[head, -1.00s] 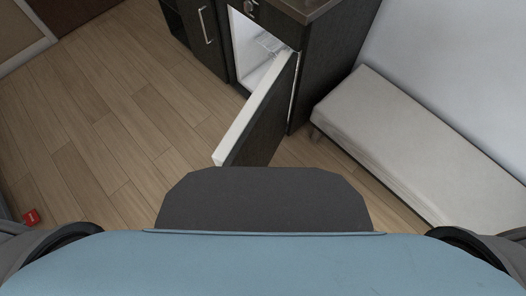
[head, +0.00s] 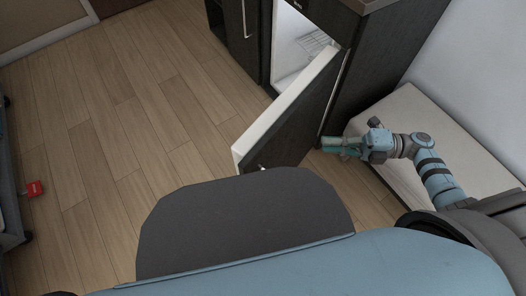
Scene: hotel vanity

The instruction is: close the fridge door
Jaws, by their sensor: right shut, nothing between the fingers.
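The fridge door (head: 290,122) stands wide open, swung out from the dark cabinet toward me. Its white inner edge faces left and its dark outer face is on the right. The white fridge interior (head: 293,43) shows behind it with a wire shelf (head: 318,44). My right gripper (head: 328,145) is shut and empty, just right of the door's dark face, near its hinge side. I cannot tell whether it touches the door; a gap seems to show. My left gripper is not in view.
A pale padded bench (head: 440,118) stands at the right along the wall, under my right arm. The dark cabinet (head: 375,60) has a handle (head: 244,20) on its left part. A small red object (head: 35,188) is at the far left.

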